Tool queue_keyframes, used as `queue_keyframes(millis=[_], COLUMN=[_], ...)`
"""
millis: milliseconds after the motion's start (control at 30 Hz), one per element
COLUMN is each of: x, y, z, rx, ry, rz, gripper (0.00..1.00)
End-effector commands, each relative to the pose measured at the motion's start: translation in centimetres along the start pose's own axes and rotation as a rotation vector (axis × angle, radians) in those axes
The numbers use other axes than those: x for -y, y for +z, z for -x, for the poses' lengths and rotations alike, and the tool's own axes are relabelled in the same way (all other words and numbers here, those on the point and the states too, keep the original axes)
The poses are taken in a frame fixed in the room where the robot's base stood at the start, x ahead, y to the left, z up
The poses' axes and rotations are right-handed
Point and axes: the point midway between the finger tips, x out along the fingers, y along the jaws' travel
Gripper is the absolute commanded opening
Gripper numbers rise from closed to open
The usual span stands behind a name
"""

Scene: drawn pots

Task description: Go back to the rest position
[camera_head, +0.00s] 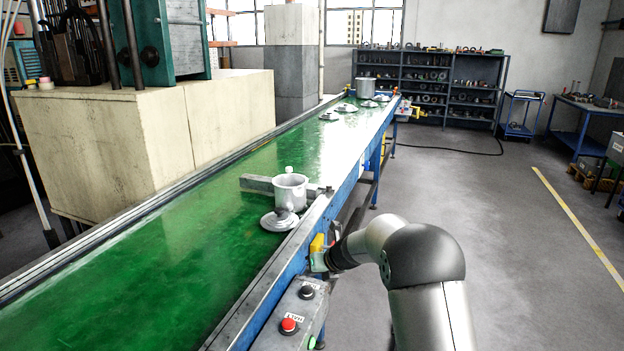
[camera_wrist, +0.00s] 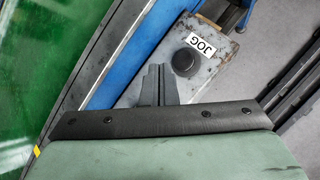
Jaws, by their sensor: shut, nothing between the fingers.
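My gripper (camera_wrist: 158,72) is shut and empty in the wrist view, its two dark fingers together. It is over the grey control box beside the black JOG button (camera_wrist: 186,62); I cannot tell whether it touches the box. In the head view my arm reaches in from the lower right and its end is beside the conveyor's blue side rail, with the fingertips unclear. A light grey pot (camera_head: 290,193) stands upright on the green belt (camera_head: 190,245). A round lid (camera_head: 279,220) lies on the belt just in front of it.
A metal bar (camera_head: 258,184) lies across the belt behind the pot. Farther along are another pot (camera_head: 365,88) and several lids (camera_head: 330,116). The control box (camera_head: 302,306) with a red button (camera_head: 289,325) sits at the conveyor's near side.

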Motion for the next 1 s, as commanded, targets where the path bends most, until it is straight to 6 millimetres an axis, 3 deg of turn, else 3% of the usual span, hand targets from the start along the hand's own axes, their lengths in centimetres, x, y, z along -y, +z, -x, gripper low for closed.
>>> queue_keyframes(millis=[33,67,267,500,600,700,833,1000], x=[-0.9,-1.4,-4.6,-7.0,-7.3,-7.4,-7.4,-7.3], y=[-0.3,-1.0,-8.4,-21.3,-26.5,-30.3,-33.0,-33.7], z=[3.1,4.8,16.7,28.6,32.0,34.2,35.6,35.9], rx=[-0.02,-0.042,-0.224,-0.479,-0.572,-0.638,-0.682,-0.692], ry=[-0.002,-0.001,0.058,0.29,0.432,0.566,0.68,0.715], rz=[0.149,0.261,1.068,1.97,2.258,2.459,2.595,2.632], gripper=[0.0,0.0,0.0,0.0,0.0,0.0,0.0,0.0])
